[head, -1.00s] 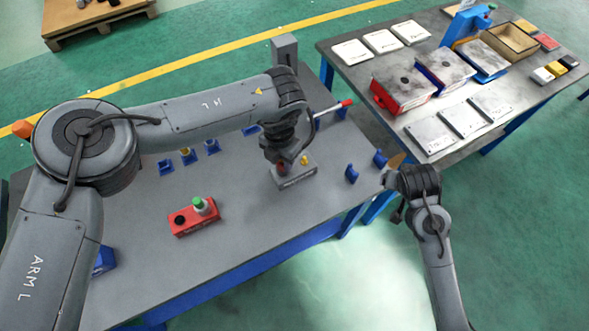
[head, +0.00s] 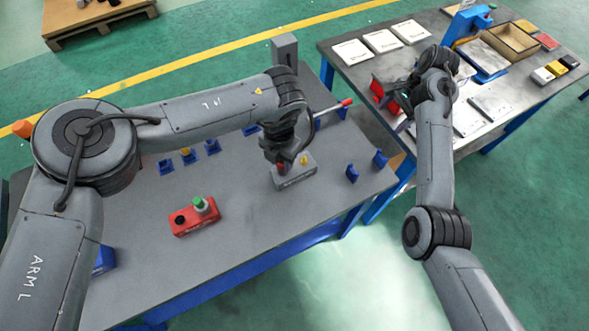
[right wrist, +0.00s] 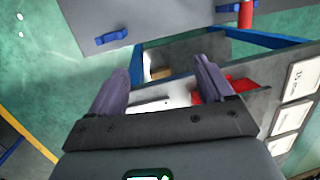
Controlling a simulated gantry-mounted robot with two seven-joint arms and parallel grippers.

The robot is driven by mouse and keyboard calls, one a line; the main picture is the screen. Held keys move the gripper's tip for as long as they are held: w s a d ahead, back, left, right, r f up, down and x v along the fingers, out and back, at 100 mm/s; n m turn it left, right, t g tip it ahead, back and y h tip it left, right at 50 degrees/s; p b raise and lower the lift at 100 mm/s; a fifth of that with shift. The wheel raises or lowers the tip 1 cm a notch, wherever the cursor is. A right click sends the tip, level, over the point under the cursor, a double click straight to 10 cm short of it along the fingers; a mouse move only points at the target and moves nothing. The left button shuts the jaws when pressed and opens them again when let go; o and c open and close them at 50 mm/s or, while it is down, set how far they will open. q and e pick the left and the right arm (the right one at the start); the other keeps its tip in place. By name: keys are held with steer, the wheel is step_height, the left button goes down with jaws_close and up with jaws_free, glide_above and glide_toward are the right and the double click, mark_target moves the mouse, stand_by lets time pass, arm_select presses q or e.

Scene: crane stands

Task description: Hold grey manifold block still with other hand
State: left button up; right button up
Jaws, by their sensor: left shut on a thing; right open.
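The grey manifold block (head: 296,176) sits on the grey table, near its right side. It carries a yellow fitting (head: 304,160) and a red fitting (head: 281,168). My left gripper (head: 282,160) is over the block's left end, shut on the red fitting; its fingertips are mostly hidden. My right gripper (head: 396,108) is away from the block, over the near-left edge of the second table. In the right wrist view its two fingers (right wrist: 164,82) are apart with nothing between them. I cannot make out the block in that view.
A red box (head: 378,92) on the second table (head: 500,123) is close to my right gripper. A red box with a green button (head: 194,216) stands on the grey table (head: 240,235). Blue holders (head: 352,174) stand right of the block. A gap separates the tables.

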mark_target(310, 160)
steer(key=s+a+f+g+y, duration=0.1)
steer(key=s+a+f, duration=0.1)
steer(key=a, duration=0.4)
steer(key=s+a+f+g+y, duration=0.2)
steer(key=a, duration=0.5)
steer(key=s+a+f+g+y, duration=0.1)
steer(key=s+a+f, duration=0.1)
steer(key=a, duration=0.4)
steer(key=shift+a+y, duration=0.2)
steer(key=shift+y, duration=0.1)
steer(key=shift+x, duration=3.95)
steer(key=shift+s+d, duration=0.1)
steer(key=shift+s, duration=0.05)
steer(key=c, duration=1)
steer(key=shift+r, duration=0.1)
